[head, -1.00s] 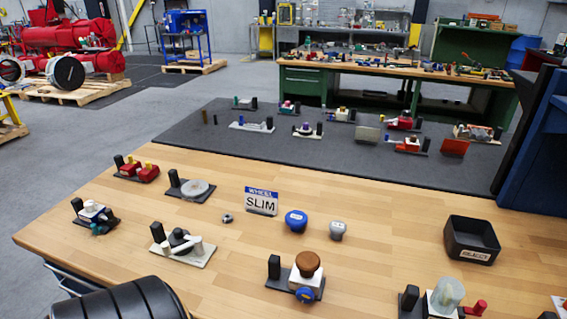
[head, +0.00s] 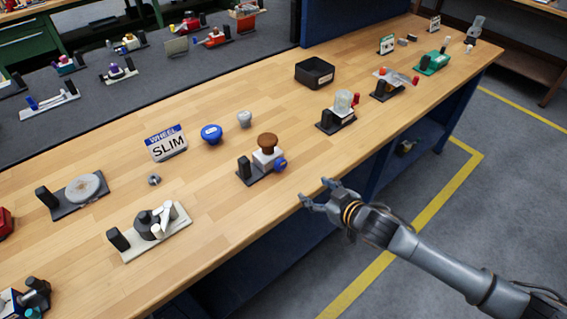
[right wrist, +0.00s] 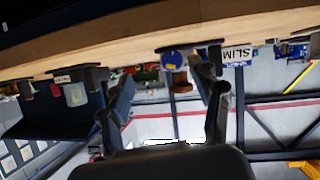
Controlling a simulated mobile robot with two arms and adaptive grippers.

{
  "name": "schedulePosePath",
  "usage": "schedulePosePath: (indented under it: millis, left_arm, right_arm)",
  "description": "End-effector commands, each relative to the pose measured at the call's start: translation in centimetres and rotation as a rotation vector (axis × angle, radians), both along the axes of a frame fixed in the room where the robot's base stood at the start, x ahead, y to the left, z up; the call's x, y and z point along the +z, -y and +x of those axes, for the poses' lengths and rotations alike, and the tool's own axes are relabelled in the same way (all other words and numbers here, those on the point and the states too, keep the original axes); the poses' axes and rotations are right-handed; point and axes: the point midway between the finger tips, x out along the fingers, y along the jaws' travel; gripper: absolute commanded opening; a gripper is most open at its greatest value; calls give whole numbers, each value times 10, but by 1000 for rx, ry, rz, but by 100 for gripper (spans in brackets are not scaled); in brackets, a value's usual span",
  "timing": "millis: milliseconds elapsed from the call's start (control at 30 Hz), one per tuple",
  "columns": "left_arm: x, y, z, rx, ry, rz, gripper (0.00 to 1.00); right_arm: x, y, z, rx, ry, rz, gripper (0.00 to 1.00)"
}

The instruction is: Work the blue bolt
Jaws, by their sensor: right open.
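The blue bolt (head: 280,164) is a round blue head on the front right of a small unit with a brown mushroom knob (head: 268,140), a white block and a dark base. In the right wrist view the blue bolt (right wrist: 172,61) shows as a blue disc under the table edge line, beyond the fingers. My right gripper (head: 314,190) is open and empty, in front of the table's front edge, to the right of the bolt and apart from it. It also shows in the right wrist view (right wrist: 165,76). My left gripper is out of view.
A sign reading WHEEL SLIM (head: 166,144), a blue knob (head: 211,133) and a grey knob (head: 244,119) stand behind the unit. A unit with a clear cover (head: 343,105) and a black tray (head: 314,73) are to the right. Bare wood lies around the unit.

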Motion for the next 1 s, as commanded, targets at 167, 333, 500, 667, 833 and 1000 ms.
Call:
schedulePosePath:
  millis: [167, 333, 500, 667, 833, 1000]
  left_arm:
    - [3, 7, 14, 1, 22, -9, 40]
    - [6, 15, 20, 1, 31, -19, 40]
    - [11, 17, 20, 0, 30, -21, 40]
    - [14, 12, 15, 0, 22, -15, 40]
    - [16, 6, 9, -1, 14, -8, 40]
    - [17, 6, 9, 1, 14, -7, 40]
  right_arm:
    - [37, -6, 1, 72, 46, 24, 64]
    - [38, -13, 10, 83, 50, 34, 64]
    - [28, -28, 31, 83, 50, 34, 64]
    - [17, -43, 53, 83, 50, 33, 64]
    - [5, -58, 75, 82, 50, 32, 64]
    - [-4, -69, 93, 82, 50, 32, 64]
